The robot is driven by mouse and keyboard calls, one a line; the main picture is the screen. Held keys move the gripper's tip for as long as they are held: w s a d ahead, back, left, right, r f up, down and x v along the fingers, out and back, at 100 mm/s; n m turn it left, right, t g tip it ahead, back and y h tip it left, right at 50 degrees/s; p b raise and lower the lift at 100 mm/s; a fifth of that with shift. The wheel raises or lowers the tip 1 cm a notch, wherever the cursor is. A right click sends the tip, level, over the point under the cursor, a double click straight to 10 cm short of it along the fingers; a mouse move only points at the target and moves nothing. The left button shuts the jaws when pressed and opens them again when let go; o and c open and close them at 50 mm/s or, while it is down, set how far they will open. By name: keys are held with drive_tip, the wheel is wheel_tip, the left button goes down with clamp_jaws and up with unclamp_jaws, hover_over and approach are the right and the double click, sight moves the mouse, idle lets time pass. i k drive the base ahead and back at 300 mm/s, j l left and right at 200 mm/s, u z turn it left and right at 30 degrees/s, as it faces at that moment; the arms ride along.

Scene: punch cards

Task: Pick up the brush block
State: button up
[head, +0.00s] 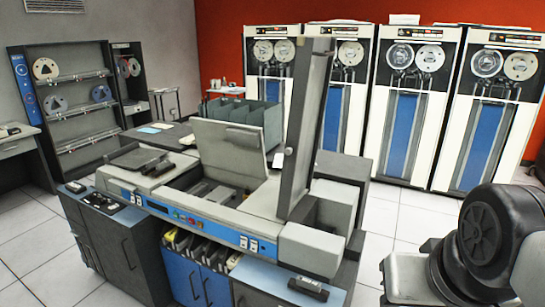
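I cannot tell for sure which thing is the brush block. A small dark block (309,286) lies on the low ledge at the front right of the card machine (205,225). Another small dark piece (158,168) lies on top of the machine at its left end. Either could be the block; both are small in the view. The machine is grey with a blue front strip and its cover (228,150) stands raised. My gripper is not in view; only dark and grey parts of my arm show at the lower right.
A tall dark panel (305,130) stands up from the machine's right part. Tape cabinets (415,105) line the red wall behind. A reel shelf (70,100) stands at the back left. Tiled floor (405,222) is clear between the machine and the cabinets.

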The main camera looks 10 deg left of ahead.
sight(151, 165)
drive_tip(key=i+j+z, duration=0.1)
drive_tip(key=j+z, duration=0.5)
drive_tip(key=j, duration=0.2)
drive_tip(key=i+j, duration=0.1)
drive_tip(key=j, duration=0.9)
drive_tip(key=i+j, duration=0.1)
drive_tip(key=j, duration=0.95)
drive_tip(key=i+j, duration=0.1)
drive_tip(key=j, duration=1.9)
drive_tip(key=i+j, duration=0.15)
drive_tip(key=j, duration=0.9)
